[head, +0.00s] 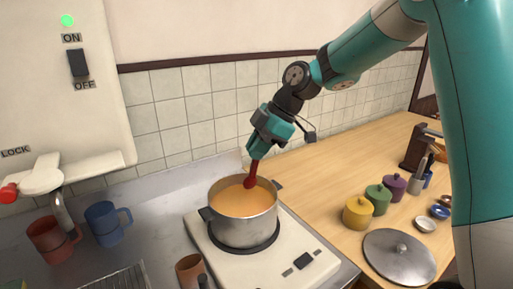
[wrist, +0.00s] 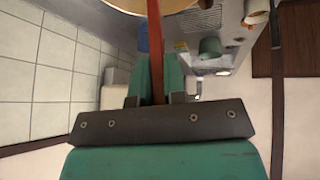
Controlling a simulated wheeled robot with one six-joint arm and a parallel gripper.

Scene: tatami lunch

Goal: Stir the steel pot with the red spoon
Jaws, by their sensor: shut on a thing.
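The steel pot (head: 245,232) stands on a white cooker and holds an orange liquid. My gripper (head: 258,150) is above the far side of the pot, shut on the red spoon (head: 252,173). The spoon points down, slightly tilted, and its lower end overlaps the liquid near the pot's far rim. I cannot tell whether it dips in. In the wrist view the spoon's handle (wrist: 154,35) runs between the fingers of my gripper (wrist: 156,72), and part of the pot's rim and liquid shows at the top edge.
A steel lid (head: 399,256) lies on the wooden counter at right, near yellow (head: 358,213), green and purple lidded jars. Red (head: 51,240) and blue (head: 106,224) mugs stand at left. A brown cup (head: 190,270) is before the cooker.

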